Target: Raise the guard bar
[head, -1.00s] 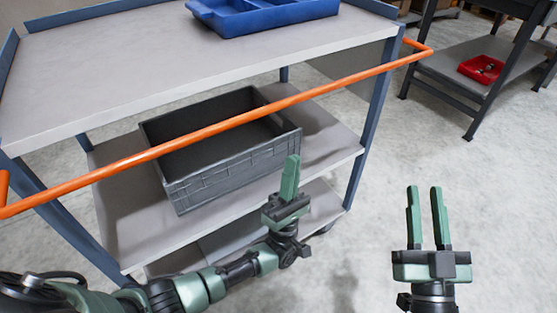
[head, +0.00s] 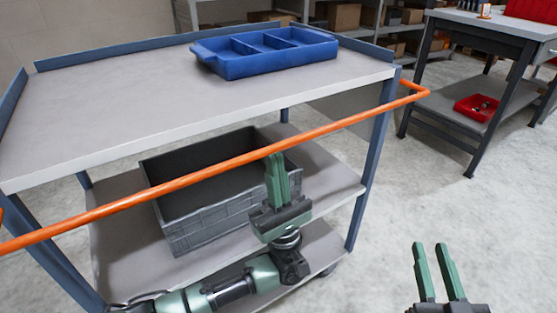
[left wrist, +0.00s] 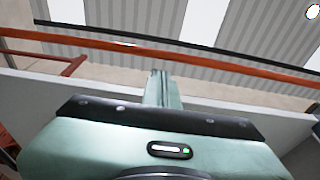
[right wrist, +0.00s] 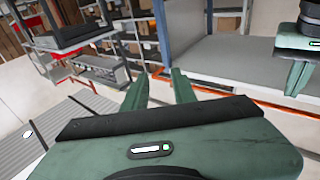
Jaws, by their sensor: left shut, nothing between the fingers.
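The guard bar is a long orange bar (head: 180,183) across the near side of the cart, just below its top shelf. It also shows in the left wrist view (left wrist: 240,68), crossing just beyond the fingertips, and in part in the right wrist view (right wrist: 235,93). My left gripper (head: 275,157) is shut and empty, fingers pointing up, with its tips close to the bar; I cannot tell whether they touch. Its fingers also show in the left wrist view (left wrist: 160,75). My right gripper (head: 432,245) is open and empty, at the lower right, clear of the cart.
The cart's top shelf (head: 120,100) holds a blue divided tray (head: 265,68). A grey crate (head: 210,220) sits on the middle shelf, behind the bar. A workbench (head: 490,35) with a red bin (head: 475,105) stands at the right. The floor between them is clear.

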